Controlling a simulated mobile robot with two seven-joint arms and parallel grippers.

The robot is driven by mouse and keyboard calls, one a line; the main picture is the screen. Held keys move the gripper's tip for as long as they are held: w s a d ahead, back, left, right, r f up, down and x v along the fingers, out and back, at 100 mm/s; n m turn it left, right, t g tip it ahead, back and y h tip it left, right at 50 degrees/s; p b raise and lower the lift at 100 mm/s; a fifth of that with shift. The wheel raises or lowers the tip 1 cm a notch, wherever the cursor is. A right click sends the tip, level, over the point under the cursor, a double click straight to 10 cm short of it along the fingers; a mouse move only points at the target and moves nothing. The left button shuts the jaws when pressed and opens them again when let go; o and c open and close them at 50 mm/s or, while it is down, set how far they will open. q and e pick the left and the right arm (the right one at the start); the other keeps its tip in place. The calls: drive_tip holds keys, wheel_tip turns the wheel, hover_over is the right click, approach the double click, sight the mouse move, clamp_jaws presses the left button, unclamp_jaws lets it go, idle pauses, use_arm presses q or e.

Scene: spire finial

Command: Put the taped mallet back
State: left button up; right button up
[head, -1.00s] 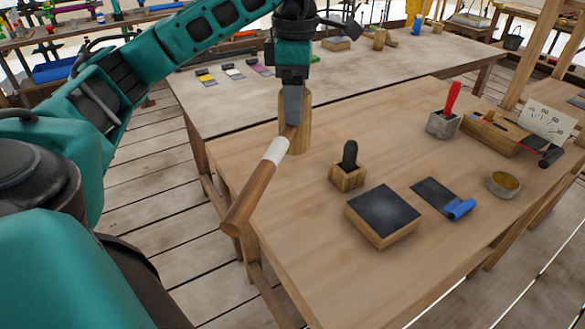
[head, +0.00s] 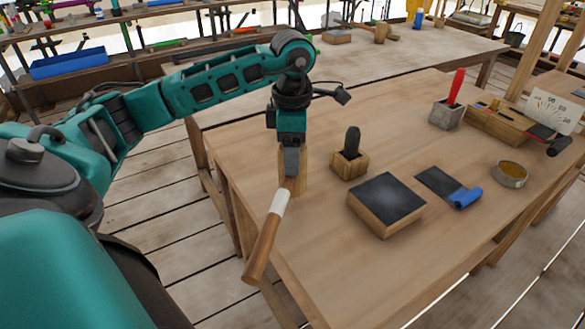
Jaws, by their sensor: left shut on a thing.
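The taped mallet shows left of centre. Its brown handle (head: 263,248) has a white tape band (head: 279,202) near the head and slants down toward me, past the table's left edge. Its pale wooden head (head: 300,178) is partly hidden behind my left gripper (head: 291,171). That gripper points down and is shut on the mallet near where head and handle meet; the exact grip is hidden. I cannot tell whether the mallet touches the table (head: 340,235). My right gripper is not in view.
Right of the mallet are a wooden block with a dark knob (head: 351,150), a dark-topped block (head: 386,204), a blue roll on a dark sheet (head: 463,197) and a round tin (head: 509,174). A grey holder (head: 446,115) stands farther back. The table's front-left area is clear.

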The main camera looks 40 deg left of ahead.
use_arm(q)
drive_tip(key=shift+f, duration=2.1)
drive_tip(key=shift+f, duration=0.1)
drive_tip(key=o, duration=1.4)
drive_tip(key=shift+f, duration=0.1)
wheel_tip(320, 180, up, 12)
drive_tip(key=shift+r+p, duration=0.2)
drive_tip(key=shift+p, duration=0.1)
